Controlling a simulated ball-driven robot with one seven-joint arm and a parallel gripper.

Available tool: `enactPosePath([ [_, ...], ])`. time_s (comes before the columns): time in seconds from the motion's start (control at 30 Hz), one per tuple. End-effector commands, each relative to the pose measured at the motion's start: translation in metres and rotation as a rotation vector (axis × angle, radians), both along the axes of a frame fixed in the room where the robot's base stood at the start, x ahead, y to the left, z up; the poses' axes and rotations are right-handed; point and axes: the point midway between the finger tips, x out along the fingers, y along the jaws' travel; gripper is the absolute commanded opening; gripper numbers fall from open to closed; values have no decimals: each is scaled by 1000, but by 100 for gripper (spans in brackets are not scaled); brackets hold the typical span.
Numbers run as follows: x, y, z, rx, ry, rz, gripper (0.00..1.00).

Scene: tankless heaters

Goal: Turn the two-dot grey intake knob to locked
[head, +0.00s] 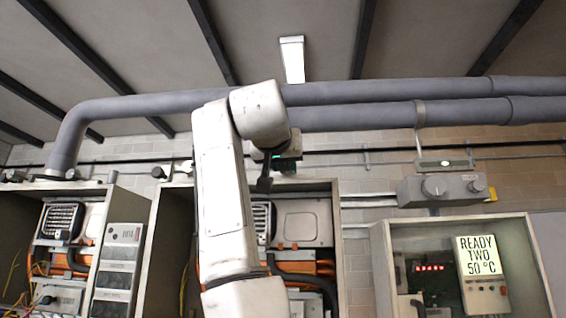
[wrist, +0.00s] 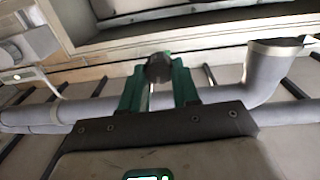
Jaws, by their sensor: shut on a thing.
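My gripper (wrist: 160,82) has green fingers, seen in the wrist view closed around a dark, rounded knob (wrist: 158,66). The knob sits between the fingertips; I cannot make out dots or its lock marking. In the head view my gripper (head: 266,184) is mostly hidden behind my white arm, near the top of the middle heater cabinet (head: 320,185). Small knobs stand along the cabinet tops at left, one dark-faced (head: 159,173) and one pale (head: 187,166). Which knob carries two dots cannot be told.
Thick grey pipes (head: 390,92) run across above the cabinets. A grey box with dials (head: 440,190) is on the right wall. Another open heater cabinet (head: 110,190) stands at left.

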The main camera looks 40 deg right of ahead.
Motion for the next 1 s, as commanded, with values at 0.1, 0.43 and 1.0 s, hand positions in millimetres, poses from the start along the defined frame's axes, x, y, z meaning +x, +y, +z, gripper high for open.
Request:
enactPosePath([
  [0.1, 0, 1, 0, 59, -75, 2, 0],
  [0.43, -1, 0, 1, 251, -323, 3, 0],
  [1.0, -3, -2, 0, 577, -742, 1, 0],
])
